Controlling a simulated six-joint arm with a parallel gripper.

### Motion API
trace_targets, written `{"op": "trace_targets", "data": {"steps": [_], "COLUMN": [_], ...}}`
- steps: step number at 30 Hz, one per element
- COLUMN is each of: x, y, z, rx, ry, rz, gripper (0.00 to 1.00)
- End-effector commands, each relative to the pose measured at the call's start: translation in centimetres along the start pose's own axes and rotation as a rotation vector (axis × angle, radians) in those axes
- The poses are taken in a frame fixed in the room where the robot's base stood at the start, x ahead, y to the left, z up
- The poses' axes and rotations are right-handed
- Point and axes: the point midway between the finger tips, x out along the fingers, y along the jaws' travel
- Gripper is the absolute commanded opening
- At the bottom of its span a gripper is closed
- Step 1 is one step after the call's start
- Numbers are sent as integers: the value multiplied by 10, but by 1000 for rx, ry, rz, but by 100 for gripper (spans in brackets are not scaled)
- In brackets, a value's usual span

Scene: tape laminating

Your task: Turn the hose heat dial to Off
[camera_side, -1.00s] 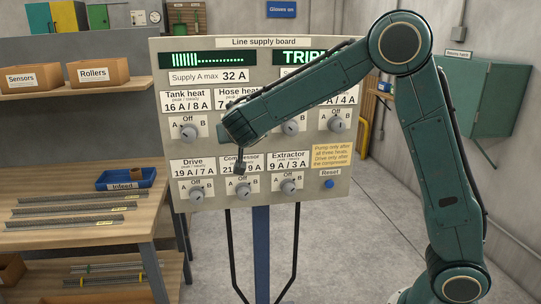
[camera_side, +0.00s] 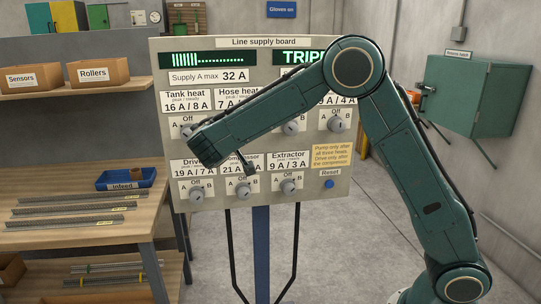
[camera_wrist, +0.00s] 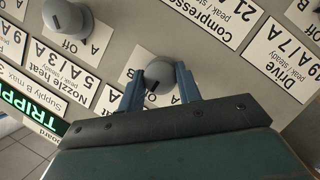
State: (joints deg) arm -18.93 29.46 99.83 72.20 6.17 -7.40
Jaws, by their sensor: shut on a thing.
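The hose heat dial (camera_wrist: 158,76) is a round grey knob on the tilted panel, in the middle of the wrist view. The blue fingers of my gripper (camera_wrist: 159,84) stand on either side of it, shut on the dial. My gripper hides part of the label around it, and I cannot tell clearly where the dial points. In the side view my arm covers this dial and my fingertips; only the upper part of the Hose heat label (camera_side: 236,95) shows.
The supply board (camera_side: 345,200) carries several other dials close by, including nozzle heat (camera_wrist: 66,17), compressor (camera_side: 243,190) and drive (camera_side: 197,193). Its right display reads TRIP, cut off by my arm. A blue reset button (camera_side: 329,184) sits lower right. A workbench (camera_side: 110,235) stands left.

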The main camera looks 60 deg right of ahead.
Motion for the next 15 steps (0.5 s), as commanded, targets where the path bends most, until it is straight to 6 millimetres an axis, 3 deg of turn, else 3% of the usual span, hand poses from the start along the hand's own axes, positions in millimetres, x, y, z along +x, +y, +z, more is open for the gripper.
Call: {"op": "trace_targets", "data": {"steps": [13, 14, 15], "x": [0, 0, 0], "y": [0, 0, 0], "z": [1, 1, 1], "rx": [-19, -19, -18], "ry": [-1, -1, -1], "rz": [7, 7, 7], "gripper": [11, 36, 44]}}
